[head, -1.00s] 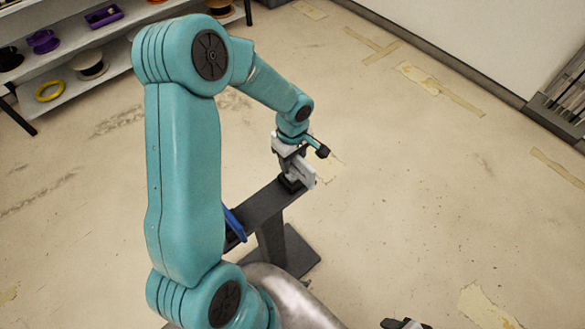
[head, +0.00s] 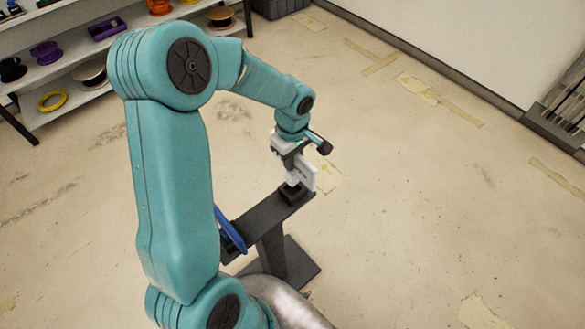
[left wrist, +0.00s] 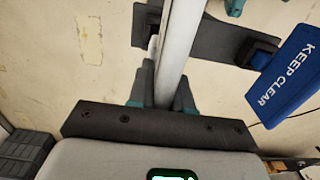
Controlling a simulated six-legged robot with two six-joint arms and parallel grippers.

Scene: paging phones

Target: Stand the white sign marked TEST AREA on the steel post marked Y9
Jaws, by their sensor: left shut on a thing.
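My left gripper (head: 292,168) is shut on a white sign (head: 309,178) just above the far end of a dark stand. In the left wrist view the white sign (left wrist: 180,45) is edge-on between the teal fingers (left wrist: 162,90). Its lettering cannot be read. A black holder block (head: 293,194) is directly under the sign in the head view; I cannot tell whether they touch. I cannot make out a post marked Y9 in either view. My right gripper is not in view.
The dark stand's top bar (head: 258,217) also carries a blue sign (head: 230,230), which reads KEEP CLEAR in the left wrist view (left wrist: 287,78). A shelf (head: 72,106) with spools stands at the back left. Open floor (head: 420,200) lies to the right.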

